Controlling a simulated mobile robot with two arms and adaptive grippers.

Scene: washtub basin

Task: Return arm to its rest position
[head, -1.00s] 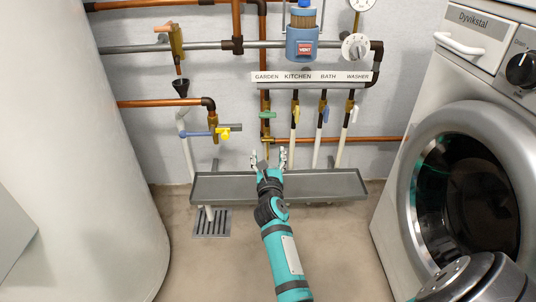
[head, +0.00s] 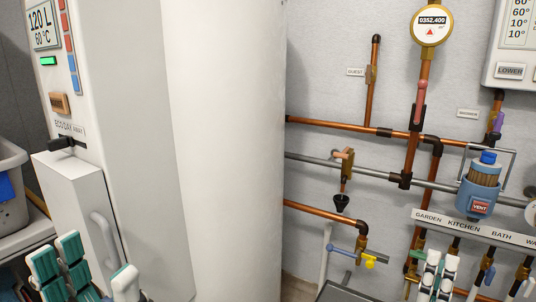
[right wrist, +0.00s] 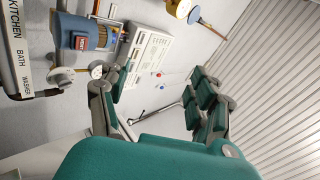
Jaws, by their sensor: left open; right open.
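My left gripper (head: 90,268) is at the bottom left of the head view, with its teal finger pads pointing up. Its fingers are apart, with nothing seen between them. My right gripper (head: 480,282) is at the bottom right of the head view, in front of the lower pipes below the label strip. In the right wrist view my right gripper (right wrist: 162,82) has its two fingers wide apart and nothing between them. Most of both arms is out of the head view.
A large white cylinder (head: 228,150) fills the middle left. Copper pipes (head: 325,125), a blue vent filter (head: 479,185) and a round meter (head: 432,25) are on the wall at right. A label strip (head: 477,228) is above my right gripper. A grey tub (head: 12,185) is far left.

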